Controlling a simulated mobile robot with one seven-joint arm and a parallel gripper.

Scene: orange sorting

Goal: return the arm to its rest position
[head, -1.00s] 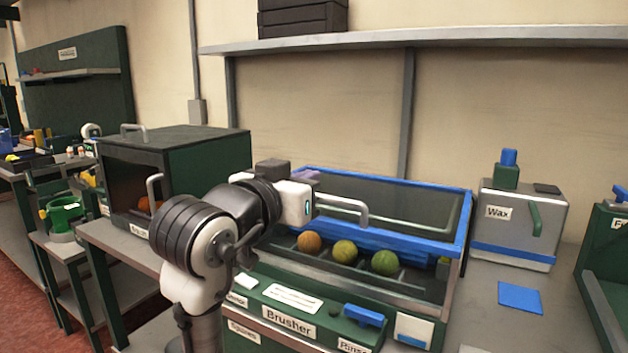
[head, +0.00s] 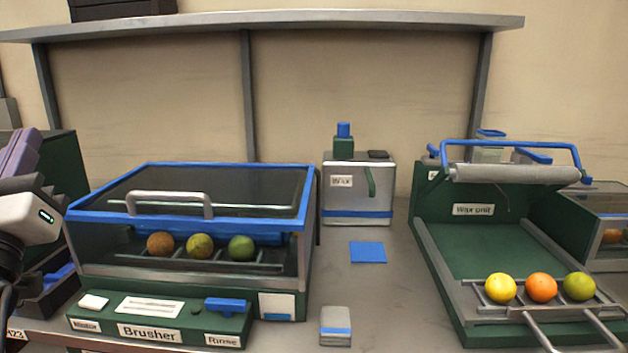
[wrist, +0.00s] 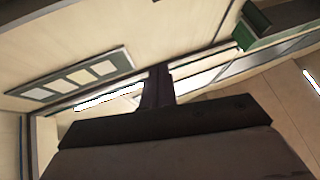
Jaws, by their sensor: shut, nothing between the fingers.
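My gripper (wrist: 160,84) shows in the wrist view as two dark fingers pressed together, shut and empty. It points up toward the pale upper wall and ceiling, clear of any object. In the head view only part of my arm (head: 30,218) shows, at the left edge, with a white wrist link and a purple-grey end piece tilted upward. The rest of the arm is cut off by the frame. The arm's end is left of the brusher (head: 150,333) and appears apart from it.
The brusher's blue-framed lid is down over three fruits. A wax dispenser (head: 358,195) stands behind a blue pad (head: 368,252). The wax unit (head: 470,243) at right has a raised roller and three fruits on its front rack.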

